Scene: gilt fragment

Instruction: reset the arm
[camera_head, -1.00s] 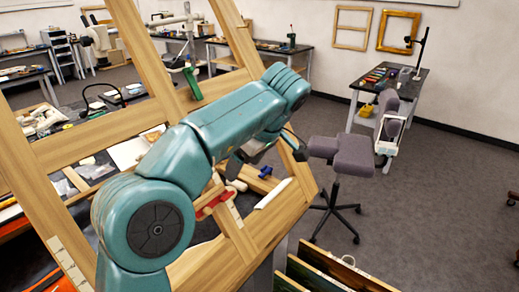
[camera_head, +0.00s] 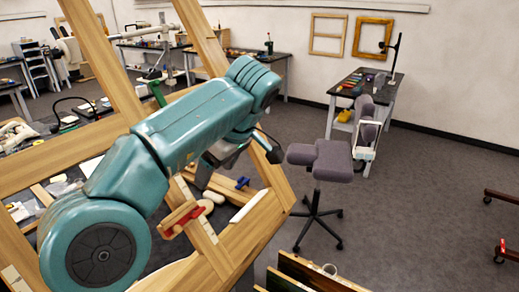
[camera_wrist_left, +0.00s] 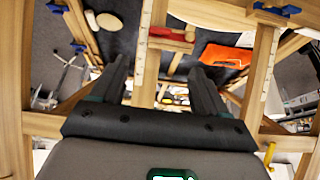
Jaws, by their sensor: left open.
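My left arm (camera_head: 150,150) is teal and comes in from the lower left in the head view, stretching up and to the right. Its forearm bends down at the far end to my left gripper (camera_head: 268,152), which hangs in front of a wooden frame and partly hides behind the arm. In the left wrist view the two dark fingers of my left gripper (camera_wrist_left: 160,80) stand wide apart with nothing between them but the view of wooden bars beyond. My right gripper is not in view.
A large wooden easel-like frame (camera_head: 105,62) stands close around my left arm. A red clamp (camera_head: 180,217) is on its lower bar. A grey padded chair (camera_head: 322,160) stands to the right. Framed panels (camera_head: 305,275) lean at the bottom. Grey floor (camera_head: 430,210) is open at right.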

